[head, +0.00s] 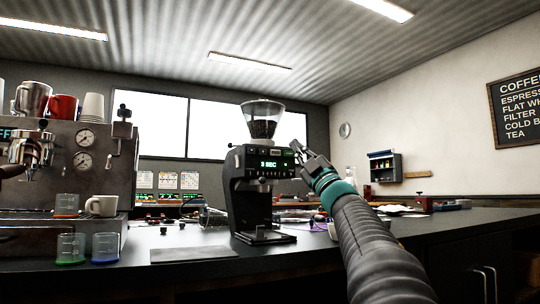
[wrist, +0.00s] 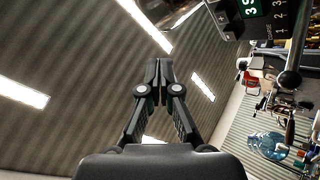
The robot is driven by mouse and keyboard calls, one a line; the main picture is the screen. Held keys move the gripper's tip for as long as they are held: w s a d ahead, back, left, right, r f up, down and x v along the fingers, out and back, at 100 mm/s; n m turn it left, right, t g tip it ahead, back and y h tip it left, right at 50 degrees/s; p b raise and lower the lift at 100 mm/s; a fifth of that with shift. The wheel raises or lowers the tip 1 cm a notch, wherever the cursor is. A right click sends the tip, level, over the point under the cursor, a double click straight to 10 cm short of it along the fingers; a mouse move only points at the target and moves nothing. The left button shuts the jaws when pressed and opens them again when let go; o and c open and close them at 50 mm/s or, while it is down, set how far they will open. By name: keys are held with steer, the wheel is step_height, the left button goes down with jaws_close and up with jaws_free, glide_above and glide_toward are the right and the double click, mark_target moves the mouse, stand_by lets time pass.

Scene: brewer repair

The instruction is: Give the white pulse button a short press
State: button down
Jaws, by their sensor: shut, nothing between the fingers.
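The black coffee grinder (head: 250,190) stands on the counter with a clear hopper of beans on top. Its front panel has a green display (head: 269,164) reading "3 SEC". In the wrist view, part of the panel (wrist: 262,28) shows sideways at the upper right, with a "+" key and the numbers 1, 2, 3. I cannot make out the white pulse button in either view. My gripper (head: 296,148) is shut and empty, its tips by the right edge of the panel in the head view. In the wrist view the closed fingertips (wrist: 158,68) are apart from the panel.
A steel espresso machine (head: 65,160) with cups on top stands at the left. Measuring beakers (head: 105,248) and a white cup (head: 101,206) are by it. Small items lie on the counter behind my arm.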

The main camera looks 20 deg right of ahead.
mark_target(275, 153)
steer(key=shift+w, duration=0.1)
steer(key=w+p, duration=0.4)
steer(key=w, duration=0.4)
steer(key=shift+w+a+p, duration=0.2)
steer(key=shift+w+p, duration=0.1)
stand_by(1.5)
steer(key=shift+w, duration=0.45)
steer(key=shift+w+p, duration=0.4)
stand_by(0.5)
steer(key=shift+s+h, duration=0.1)
steer(key=shift+h, duration=0.2)
stand_by(2.0)
steer(key=shift+s+b, duration=0.6)
steer(key=shift+s, duration=0.1)
